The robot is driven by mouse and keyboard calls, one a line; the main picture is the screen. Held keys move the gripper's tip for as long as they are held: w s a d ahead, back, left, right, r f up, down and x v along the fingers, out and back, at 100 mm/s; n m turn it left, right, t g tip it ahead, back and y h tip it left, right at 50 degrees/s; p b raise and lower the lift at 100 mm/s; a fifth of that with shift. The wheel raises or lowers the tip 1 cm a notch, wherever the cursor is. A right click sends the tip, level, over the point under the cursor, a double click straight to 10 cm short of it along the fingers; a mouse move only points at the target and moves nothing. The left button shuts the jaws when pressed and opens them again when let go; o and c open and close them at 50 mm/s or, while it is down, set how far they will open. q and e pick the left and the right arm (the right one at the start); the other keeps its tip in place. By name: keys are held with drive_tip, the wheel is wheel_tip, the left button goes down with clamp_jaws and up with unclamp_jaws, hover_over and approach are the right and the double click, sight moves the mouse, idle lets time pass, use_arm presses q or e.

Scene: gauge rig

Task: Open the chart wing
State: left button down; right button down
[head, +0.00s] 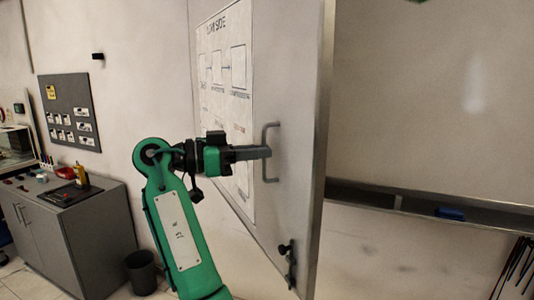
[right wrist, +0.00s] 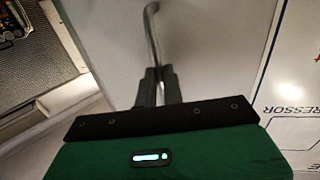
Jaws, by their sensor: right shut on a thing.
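The chart wing (head: 285,90) is a tall pale panel with a metal edge, standing at an angle to the whiteboard behind it. A printed chart (head: 225,70) is on its face, and part of it also shows in the right wrist view (right wrist: 300,75). A grey bar handle (head: 271,178) is fixed near the wing's free edge. My right gripper (head: 266,152) is shut on this handle around its middle. In the right wrist view the fingers (right wrist: 160,82) close around the handle (right wrist: 151,25). My left gripper is not in view.
A whiteboard (head: 430,90) with a tray ledge (head: 400,200) and a blue eraser-like block (head: 450,213) lies to the right. A dark latch (head: 287,250) is low on the wing. A grey cabinet (head: 95,235) and a bin (head: 141,270) stand at the left.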

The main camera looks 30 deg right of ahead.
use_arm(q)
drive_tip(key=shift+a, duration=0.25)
use_arm(e)
drive_tip(key=c, duration=1.5)
unclamp_jaws()
drive_tip(key=shift+c, duration=0.2)
